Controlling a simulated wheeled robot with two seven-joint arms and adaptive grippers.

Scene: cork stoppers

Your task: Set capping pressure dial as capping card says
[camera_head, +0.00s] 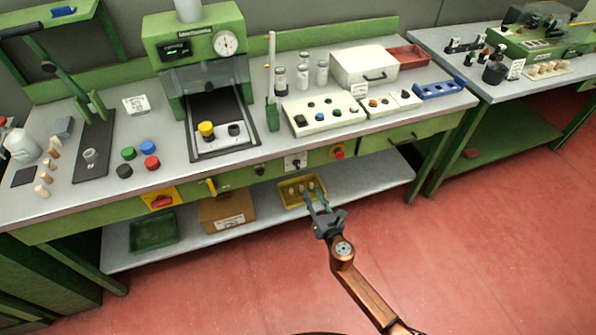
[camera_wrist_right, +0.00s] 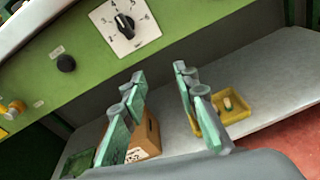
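The pressure dial, a black knob on a white numbered plate (camera_head: 295,162), sits on the green front panel of the bench. In the right wrist view the dial (camera_wrist_right: 124,25) is at the top, its numbers partly readable; I cannot tell its exact setting. Small printed cards stand on the bench, one at left (camera_head: 136,105) and one near the button box (camera_head: 359,90); their text is too small to read. My right gripper (camera_head: 317,199) is open and empty, below and in front of the dial, apart from it. Its fingers also show in the wrist view (camera_wrist_right: 160,84). My left gripper is out of view.
A plain black knob (camera_wrist_right: 66,63) is left of the dial. A red rotary switch (camera_head: 338,152) is right of it. Below, the shelf holds a yellow tray (camera_head: 292,204) with corks, a cardboard box (camera_head: 228,211) and a green tray (camera_head: 153,232). The red floor in front is clear.

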